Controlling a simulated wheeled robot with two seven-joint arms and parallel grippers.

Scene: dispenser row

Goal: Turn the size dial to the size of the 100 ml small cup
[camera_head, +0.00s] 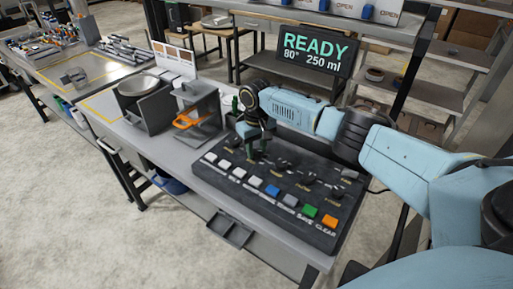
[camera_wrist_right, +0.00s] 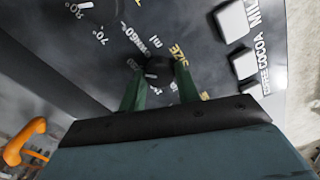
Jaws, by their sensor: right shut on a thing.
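The black control panel (camera_head: 225,160) lies on the bench, with a row of dark knobs above a row of push buttons. My right gripper (camera_head: 257,151) reaches down to the panel's far left part. In the right wrist view its green fingers (camera_wrist_right: 160,82) are shut on a dark dial knob (camera_wrist_right: 158,66), with yellow SIZE lettering beside it. The fingers hide part of the knob, and its pointer is not clear. The display (camera_head: 313,55) reads READY, 80° and 250 ml. I cannot make out a 100 ml small cup. My left gripper is not in view.
White buttons (camera_wrist_right: 232,22) line the panel beside the gripper. Blue, green and orange buttons (camera_head: 329,221) sit toward its near right end. A grey stand with an orange handle (camera_head: 189,121) is left of the panel. A drawer-like tray (camera_head: 230,230) juts from the bench front.

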